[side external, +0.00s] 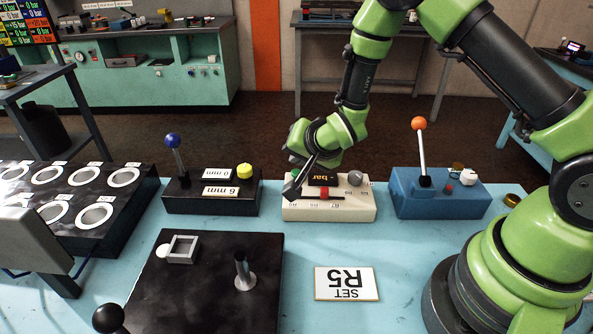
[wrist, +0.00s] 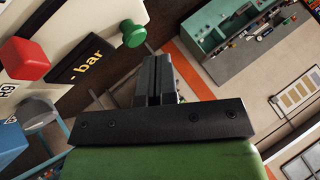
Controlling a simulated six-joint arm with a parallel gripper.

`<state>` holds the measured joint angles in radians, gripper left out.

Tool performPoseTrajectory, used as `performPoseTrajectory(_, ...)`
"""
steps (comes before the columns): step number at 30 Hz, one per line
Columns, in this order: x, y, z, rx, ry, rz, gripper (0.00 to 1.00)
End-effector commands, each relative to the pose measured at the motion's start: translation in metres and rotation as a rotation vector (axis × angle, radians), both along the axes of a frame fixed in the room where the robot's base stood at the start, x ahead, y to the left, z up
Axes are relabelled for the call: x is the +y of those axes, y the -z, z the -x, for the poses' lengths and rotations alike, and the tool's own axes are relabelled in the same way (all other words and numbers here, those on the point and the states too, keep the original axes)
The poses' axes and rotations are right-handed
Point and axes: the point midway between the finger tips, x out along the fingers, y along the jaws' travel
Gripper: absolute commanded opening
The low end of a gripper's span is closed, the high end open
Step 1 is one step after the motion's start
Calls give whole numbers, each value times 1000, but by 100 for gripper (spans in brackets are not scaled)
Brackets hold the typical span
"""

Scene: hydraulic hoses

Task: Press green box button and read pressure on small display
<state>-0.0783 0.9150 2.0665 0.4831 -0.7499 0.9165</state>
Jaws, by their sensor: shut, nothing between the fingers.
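The cream box (side external: 345,208) stands on the blue table between two other control boxes. In the wrist view its green button (wrist: 132,33) is a round mushroom knob, just beyond my shut fingers. The small black display (wrist: 84,62) shows "- bar" in yellow, with no number that I can read; it also shows in the side view (side external: 322,178). My gripper (side external: 291,190) is shut and empty at the left end of the box, and it mostly hides the green button in the side view. In the wrist view my fingers (wrist: 158,72) appear apart from the button.
A red slider knob (side external: 323,193) and a grey knob (side external: 355,178) are on the same box. A black box with a blue-topped lever (side external: 173,141) stands left, a blue box with an orange-topped lever (side external: 419,124) right. A "SET R5" card (side external: 346,284) lies in front.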

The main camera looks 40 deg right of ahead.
Motion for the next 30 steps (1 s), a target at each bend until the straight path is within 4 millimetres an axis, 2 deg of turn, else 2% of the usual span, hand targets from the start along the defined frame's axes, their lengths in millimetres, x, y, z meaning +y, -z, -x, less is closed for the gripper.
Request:
performPoseTrajectory(12, 0, 9, 0, 2, -1, 0, 0)
performPoseTrajectory(30, 0, 11, 0, 0, 0, 0, 0)
